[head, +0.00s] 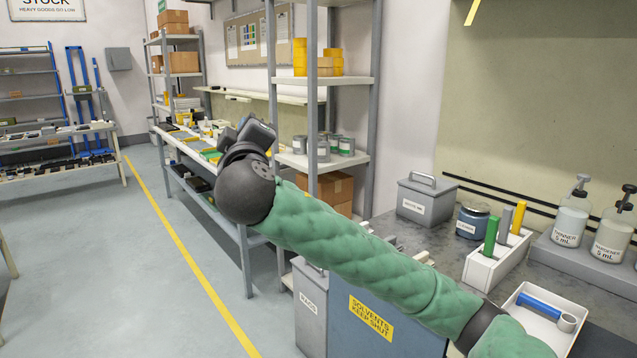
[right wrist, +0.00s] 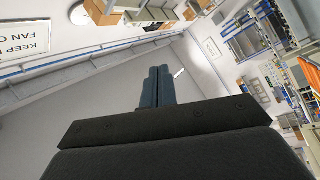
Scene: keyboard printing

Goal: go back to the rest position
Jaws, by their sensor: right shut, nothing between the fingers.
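My right arm, in a green padded sleeve, comes in from the lower right of the head view and reaches up and left to a dark joint. Its gripper cannot be made out there. In the right wrist view my right gripper (right wrist: 160,70) has its two fingers together with nothing between them. Around it the wrist view shows only the room, tilted, with no object close to the fingertips. My left gripper is in neither view.
Under and beside the arm is a grey bench (head: 447,241) with a white tray (head: 537,332), a holder (head: 488,270) with coloured handles, and pump bottles (head: 571,218). A blue box (head: 385,330) stands below the arm. Shelving (head: 358,80) stands behind. The floor (head: 120,270) at left is clear.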

